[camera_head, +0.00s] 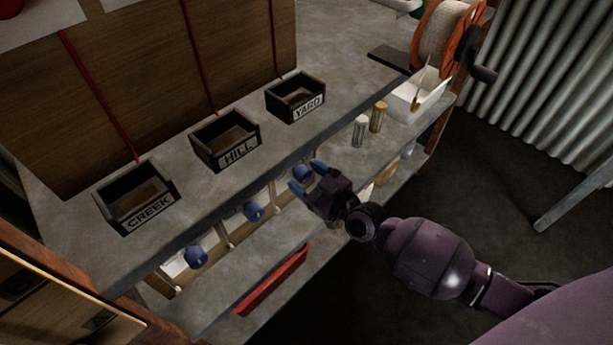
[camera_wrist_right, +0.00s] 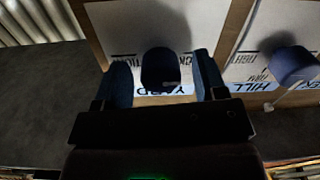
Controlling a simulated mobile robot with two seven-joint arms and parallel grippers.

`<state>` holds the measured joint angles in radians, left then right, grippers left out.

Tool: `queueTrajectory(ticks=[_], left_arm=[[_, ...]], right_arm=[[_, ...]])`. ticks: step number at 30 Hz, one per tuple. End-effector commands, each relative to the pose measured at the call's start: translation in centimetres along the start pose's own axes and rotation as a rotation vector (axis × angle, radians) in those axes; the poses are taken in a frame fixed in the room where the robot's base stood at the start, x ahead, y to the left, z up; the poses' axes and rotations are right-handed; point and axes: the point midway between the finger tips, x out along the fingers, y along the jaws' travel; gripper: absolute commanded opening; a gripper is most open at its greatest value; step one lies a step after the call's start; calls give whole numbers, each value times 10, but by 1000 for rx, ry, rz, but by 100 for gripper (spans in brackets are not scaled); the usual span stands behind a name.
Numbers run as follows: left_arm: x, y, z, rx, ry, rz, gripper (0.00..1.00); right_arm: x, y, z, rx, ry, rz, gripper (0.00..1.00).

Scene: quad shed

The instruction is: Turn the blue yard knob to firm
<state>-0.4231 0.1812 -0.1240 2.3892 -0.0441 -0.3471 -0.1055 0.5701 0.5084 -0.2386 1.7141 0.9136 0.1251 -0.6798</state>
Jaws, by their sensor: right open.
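The blue yard knob (camera_head: 302,172) is on the front of the bench, below the YARD box, at the right end of a row of blue knobs. In the right wrist view the yard knob (camera_wrist_right: 160,68) stands in front of a white card marked YARD, which appears upside down. My right gripper (camera_head: 307,177) is open, with its two blue fingers either side of the knob. In the right wrist view the gripper (camera_wrist_right: 163,88) shows a gap on each side of the knob. Its setting cannot be read clearly. My left gripper is not in view.
The hill knob (camera_head: 253,212) and creek knob (camera_head: 196,257) are to the left. Open boxes marked CREEK (camera_head: 137,197), HILL (camera_head: 225,140) and YARD (camera_head: 296,97) stand on the bench. A red bar (camera_head: 272,281) lies on the lower shelf. Floor to the right is clear.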

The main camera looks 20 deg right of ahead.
Motion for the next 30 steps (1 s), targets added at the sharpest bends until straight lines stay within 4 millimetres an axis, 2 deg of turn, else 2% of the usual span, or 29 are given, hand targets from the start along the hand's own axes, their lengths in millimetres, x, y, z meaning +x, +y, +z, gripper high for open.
queueTrajectory(ticks=[8,18,30], left_arm=[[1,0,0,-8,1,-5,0],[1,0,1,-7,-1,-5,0],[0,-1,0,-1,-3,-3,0]], right_arm=[[1,0,0,0,0,0,65],[1,0,0,0,0,0,16],[1,0,0,82,3,1,16]])
